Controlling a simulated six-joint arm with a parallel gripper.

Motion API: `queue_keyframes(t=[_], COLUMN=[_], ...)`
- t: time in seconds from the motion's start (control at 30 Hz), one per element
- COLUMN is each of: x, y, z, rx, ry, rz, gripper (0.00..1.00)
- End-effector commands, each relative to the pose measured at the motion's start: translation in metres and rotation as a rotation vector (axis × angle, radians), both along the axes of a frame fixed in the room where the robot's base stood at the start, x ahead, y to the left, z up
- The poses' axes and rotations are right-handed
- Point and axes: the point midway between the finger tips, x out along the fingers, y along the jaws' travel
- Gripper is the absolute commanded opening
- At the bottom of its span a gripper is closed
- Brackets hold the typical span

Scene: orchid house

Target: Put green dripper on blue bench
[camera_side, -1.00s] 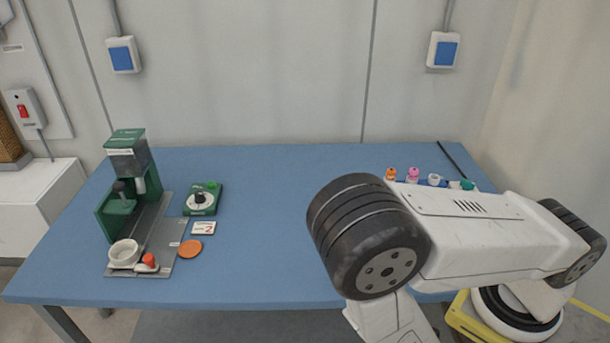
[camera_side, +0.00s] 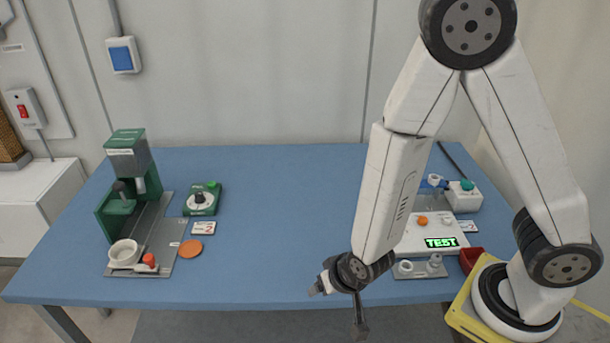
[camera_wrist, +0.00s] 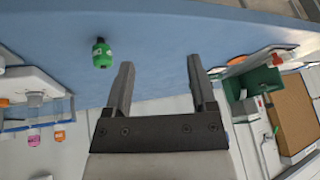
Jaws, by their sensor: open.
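The green dripper (camera_wrist: 102,57), a small green bottle with a dark end, is on the blue bench (camera_wrist: 160,25) in the wrist view. It sits left of my gripper (camera_wrist: 161,62), apart from the fingers. My gripper is open and nothing is between its fingers. In the side view my gripper (camera_side: 340,306) is at the front edge of the blue bench (camera_side: 280,220). I do not see the dripper there; my arm may hide it.
A green machine (camera_side: 128,160) with a white cup (camera_side: 124,253) stands at the left. Near it are a green knob box (camera_side: 202,198) and an orange disc (camera_side: 190,249). A white device reading TEST (camera_side: 425,235) stands at the right. The bench middle is clear.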

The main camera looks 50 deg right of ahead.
Motion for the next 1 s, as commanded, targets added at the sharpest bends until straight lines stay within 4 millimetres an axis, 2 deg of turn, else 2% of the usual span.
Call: queue_keyframes(t=[0.1, 0.27, 0.53, 0.73, 1.0], x=[0.011, 0.016, 0.009, -0.001, -0.004], y=[-0.008, -0.028, -0.081, -0.107, -0.111], z=[0.023, 0.052, 0.097, 0.114, 0.116], rx=[0.036, 0.040, -0.039, -0.093, -0.104], ry=[0.044, 0.102, 0.196, 0.247, 0.259], rz=[0.068, 0.177, 0.331, 0.381, 0.391], gripper=[0.72, 0.72, 0.72, 0.72, 0.72])
